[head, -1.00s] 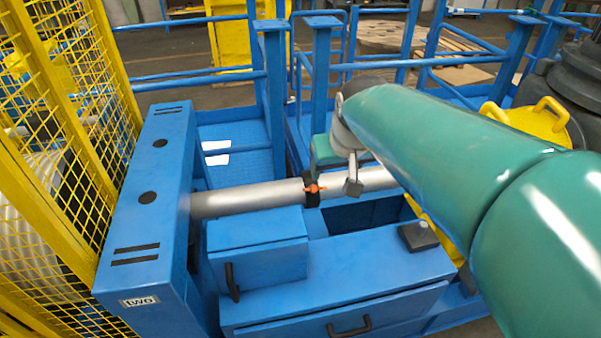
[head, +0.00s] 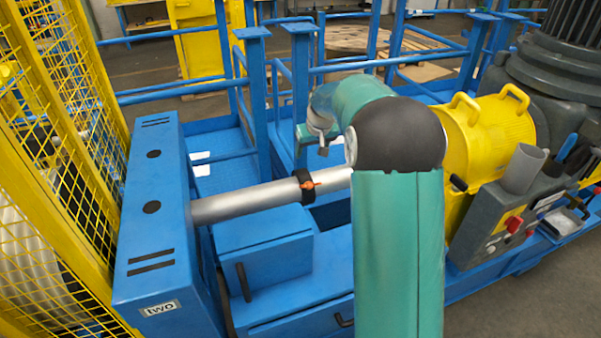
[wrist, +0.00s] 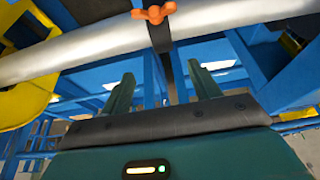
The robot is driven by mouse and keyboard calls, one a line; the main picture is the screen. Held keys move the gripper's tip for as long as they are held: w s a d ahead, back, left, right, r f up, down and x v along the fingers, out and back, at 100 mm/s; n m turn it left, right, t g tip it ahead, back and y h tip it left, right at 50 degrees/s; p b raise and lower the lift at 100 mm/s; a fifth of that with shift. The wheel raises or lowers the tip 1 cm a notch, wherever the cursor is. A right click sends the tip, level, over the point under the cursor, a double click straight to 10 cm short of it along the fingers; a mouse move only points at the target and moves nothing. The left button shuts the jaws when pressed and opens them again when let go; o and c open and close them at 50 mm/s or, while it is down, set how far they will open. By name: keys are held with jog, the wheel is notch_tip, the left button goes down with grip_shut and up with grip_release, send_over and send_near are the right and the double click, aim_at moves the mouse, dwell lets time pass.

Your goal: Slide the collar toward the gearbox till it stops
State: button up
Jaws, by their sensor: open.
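The collar (head: 305,185) is a black ring with an orange wing screw around a silver shaft (head: 245,202). In the wrist view the collar (wrist: 160,38) shows at the top, its orange screw (wrist: 154,14) in front of the shaft. My gripper (wrist: 162,88) is open and empty, its two fingers apart below the shaft in that picture. The collar is roughly in line with the gap, apart from the fingers. In the head view my arm hides the shaft's right end; the fingertips are hard to make out. I cannot tell for sure which housing is the gearbox.
A blue housing marked "two" (head: 155,235) stands at the shaft's left end, beside a yellow mesh fence (head: 60,140). A yellow guard (head: 490,135), a dark ribbed machine (head: 565,70) and a grey control box (head: 495,225) stand right. Blue rails (head: 300,90) are behind.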

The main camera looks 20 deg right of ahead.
aim_at(304, 173)
jog(key=x, duration=1.3)
jog(key=shift+a+f, duration=0.2)
jog(key=shift+f, duration=0.05)
grip_shut()
jog(key=d, duration=1.1)
jog(key=shift+d+r, duration=0.1)
jog(key=shift+d, duration=0.15)
grip_release()
jog(key=shift+d, duration=0.1)
jog(key=shift+r, duration=0.15)
jog(key=v, duration=1.3)
jog(key=shift+a+r, duration=0.2)
